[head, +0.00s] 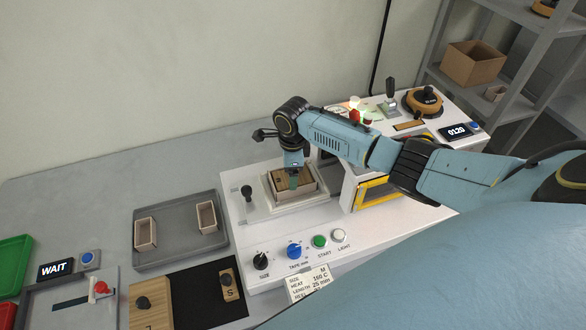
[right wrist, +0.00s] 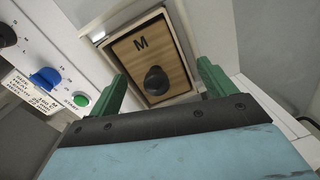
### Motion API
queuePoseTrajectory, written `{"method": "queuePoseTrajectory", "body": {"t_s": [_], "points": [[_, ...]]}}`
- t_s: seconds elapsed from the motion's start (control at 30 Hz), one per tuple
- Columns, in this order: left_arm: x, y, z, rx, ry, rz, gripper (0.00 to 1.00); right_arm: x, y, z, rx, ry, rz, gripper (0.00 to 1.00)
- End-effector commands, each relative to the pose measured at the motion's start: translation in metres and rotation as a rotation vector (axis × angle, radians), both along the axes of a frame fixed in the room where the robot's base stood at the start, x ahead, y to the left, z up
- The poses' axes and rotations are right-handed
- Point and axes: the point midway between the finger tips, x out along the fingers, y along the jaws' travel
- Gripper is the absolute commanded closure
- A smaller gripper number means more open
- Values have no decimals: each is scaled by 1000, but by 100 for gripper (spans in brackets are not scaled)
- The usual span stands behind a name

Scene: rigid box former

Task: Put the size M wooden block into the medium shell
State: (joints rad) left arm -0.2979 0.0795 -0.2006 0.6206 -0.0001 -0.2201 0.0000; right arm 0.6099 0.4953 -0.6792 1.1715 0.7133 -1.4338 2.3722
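The size M wooden block (right wrist: 170,53), marked "M" with a black knob, sits inside the open-topped tan medium shell (right wrist: 190,62). In the head view the shell (head: 309,184) stands on the white holder of the machine. My right gripper (head: 294,184) is over the shell and partly hides the block. In the right wrist view the two green fingers of my right gripper (right wrist: 160,88) are spread apart, with the knob between and beyond them, and nothing is gripped. My left gripper is not in view.
A grey tray (head: 180,253) holds two small shells. Blocks marked S (head: 228,290) and L (head: 150,310) lie at the front. Machine knobs and buttons (head: 294,251) line the near side. A yellow-framed opening (head: 372,192) is right of the shell. Shelves (head: 520,60) stand at back right.

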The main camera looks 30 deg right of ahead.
Motion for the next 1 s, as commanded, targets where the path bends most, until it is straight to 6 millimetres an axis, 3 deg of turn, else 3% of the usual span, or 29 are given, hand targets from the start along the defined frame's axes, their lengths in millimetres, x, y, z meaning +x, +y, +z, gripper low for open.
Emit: {"method": "queuePoseTrajectory", "body": {"t_s": [0.03, 0.23, 0.37, 0.7, 1.0], "points": [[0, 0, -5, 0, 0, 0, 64, -26, 9, -43, -3, 50, 8, 22], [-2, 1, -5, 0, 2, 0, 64, -25, 8, -35, -4, 47, 8, 22], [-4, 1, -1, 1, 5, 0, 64, -25, 10, -13, 1, 47, 9, 22], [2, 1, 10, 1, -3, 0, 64, -26, 7, 67, 1, 44, 7, 22], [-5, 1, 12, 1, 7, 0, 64, -25, 7, 97, 0, 45, 8, 22]]}}
